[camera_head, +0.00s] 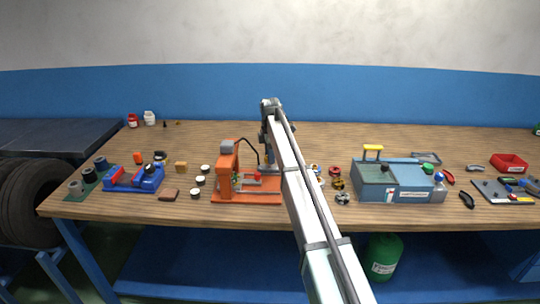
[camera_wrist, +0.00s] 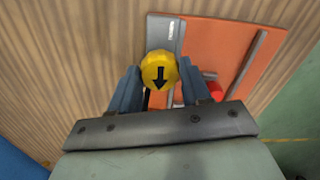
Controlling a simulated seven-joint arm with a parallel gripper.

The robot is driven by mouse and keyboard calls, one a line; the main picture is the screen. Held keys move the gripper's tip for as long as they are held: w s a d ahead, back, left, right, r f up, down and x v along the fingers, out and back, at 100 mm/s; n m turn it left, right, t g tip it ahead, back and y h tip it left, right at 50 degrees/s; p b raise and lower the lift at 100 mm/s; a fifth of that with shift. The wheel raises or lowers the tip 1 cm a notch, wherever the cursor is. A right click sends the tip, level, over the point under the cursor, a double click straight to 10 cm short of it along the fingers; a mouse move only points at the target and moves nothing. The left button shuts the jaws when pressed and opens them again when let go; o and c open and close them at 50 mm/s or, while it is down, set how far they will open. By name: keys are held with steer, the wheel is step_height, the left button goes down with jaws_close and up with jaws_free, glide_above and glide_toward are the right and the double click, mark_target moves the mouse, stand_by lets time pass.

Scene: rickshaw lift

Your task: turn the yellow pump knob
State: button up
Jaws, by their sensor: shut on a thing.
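The yellow pump knob (camera_wrist: 160,68) shows in the wrist view, with a black arrow on it pointing toward the bottom of the picture. My gripper (camera_wrist: 162,85) is shut on the knob, with one blue-grey finger on each side of it. In the head view my gripper (camera_head: 268,164) is beside the orange press (camera_head: 226,178), on its right, and my arm hides the knob. The orange base (camera_wrist: 222,45) of the press lies beside the knob in the wrist view. A red part (camera_wrist: 215,91) shows just right of the right finger.
A blue vise (camera_head: 134,180) and several small round parts stand left of the press. A grey-blue parts washer (camera_head: 395,182) with a yellow handle (camera_head: 373,147) stands to the right. A red tray (camera_head: 509,163) is at the far right. The back of the wooden bench (camera_head: 215,135) is mostly clear.

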steer(key=shift+c, duration=1.3)
